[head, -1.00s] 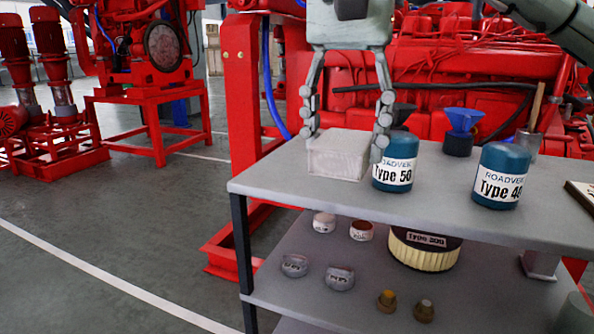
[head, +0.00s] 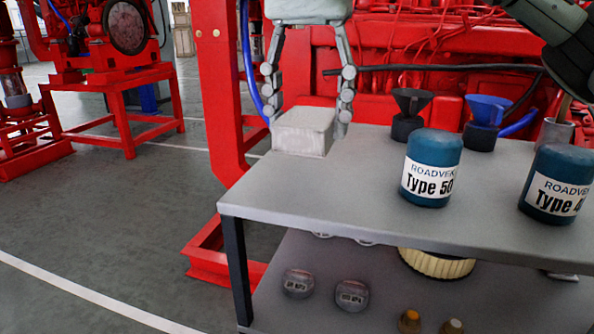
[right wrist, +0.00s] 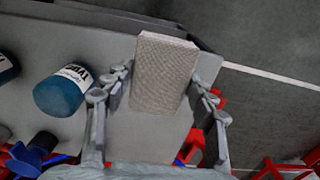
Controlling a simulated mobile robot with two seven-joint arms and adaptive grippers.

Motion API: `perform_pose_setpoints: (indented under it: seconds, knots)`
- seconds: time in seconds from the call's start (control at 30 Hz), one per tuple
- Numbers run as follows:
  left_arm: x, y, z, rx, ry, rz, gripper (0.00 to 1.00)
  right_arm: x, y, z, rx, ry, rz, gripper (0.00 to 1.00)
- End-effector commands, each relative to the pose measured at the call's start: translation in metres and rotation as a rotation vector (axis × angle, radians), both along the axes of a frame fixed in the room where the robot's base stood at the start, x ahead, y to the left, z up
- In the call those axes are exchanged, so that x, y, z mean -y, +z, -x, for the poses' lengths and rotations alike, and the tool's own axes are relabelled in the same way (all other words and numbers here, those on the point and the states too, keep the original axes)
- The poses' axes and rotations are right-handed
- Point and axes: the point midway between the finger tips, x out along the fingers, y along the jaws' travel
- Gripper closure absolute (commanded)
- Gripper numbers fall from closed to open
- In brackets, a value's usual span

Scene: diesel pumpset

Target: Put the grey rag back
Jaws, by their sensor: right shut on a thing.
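The grey rag (head: 303,132) is a pale, folded block with a woven surface. My right gripper (head: 307,115) is shut on it, one finger on each side, near the shelf's far left edge in the head view. The rag also shows in the right wrist view (right wrist: 162,75), between the fingers of the right gripper (right wrist: 158,90) and over the grey shelf top near its edge. I cannot tell whether the rag touches the top. My left gripper is not in view.
The grey shelf unit (head: 300,185) carries blue Type 50 (head: 432,168) and second blue filters (head: 560,185), a black funnel (head: 408,113) and a blue funnel (head: 486,120). Caps and a round filter (head: 437,264) are below.

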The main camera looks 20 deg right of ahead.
Motion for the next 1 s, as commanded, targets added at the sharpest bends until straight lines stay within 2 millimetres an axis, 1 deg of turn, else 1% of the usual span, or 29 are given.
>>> perform_pose_setpoints:
  seconds: [0.17,0.27,0.37,0.47,0.6,0.73,0.8,0.87,0.9,1.0]
  knots:
    - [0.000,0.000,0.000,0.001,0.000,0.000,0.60,0.000,0.000,-0.001,0.000,0.000,0.000,0.67]
    - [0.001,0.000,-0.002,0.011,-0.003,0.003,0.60,0.001,-0.004,-0.006,-0.002,-0.001,-0.001,0.67]
    - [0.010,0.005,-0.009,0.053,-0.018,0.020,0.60,0.004,-0.013,-0.017,-0.003,-0.002,-0.001,0.67]
    - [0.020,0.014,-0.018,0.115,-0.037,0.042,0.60,0.009,-0.025,-0.036,-0.005,-0.003,-0.002,0.67]
    - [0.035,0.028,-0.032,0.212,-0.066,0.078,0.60,0.018,-0.045,-0.068,-0.005,-0.004,-0.001,0.67]
    - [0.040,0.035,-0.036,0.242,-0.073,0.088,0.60,0.026,-0.060,-0.095,-0.004,-0.004,0.001,0.67]
    - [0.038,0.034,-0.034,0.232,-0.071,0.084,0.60,0.029,-0.067,-0.109,-0.002,-0.005,0.000,0.67]
    - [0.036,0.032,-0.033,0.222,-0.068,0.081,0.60,0.031,-0.076,-0.115,-0.004,-0.002,0.002,0.67]
    - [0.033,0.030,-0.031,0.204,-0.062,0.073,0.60,0.031,-0.083,-0.113,-0.003,0.001,0.002,0.67]
    - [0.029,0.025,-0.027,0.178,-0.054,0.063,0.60,0.031,-0.096,-0.113,-0.001,0.001,0.001,0.67]
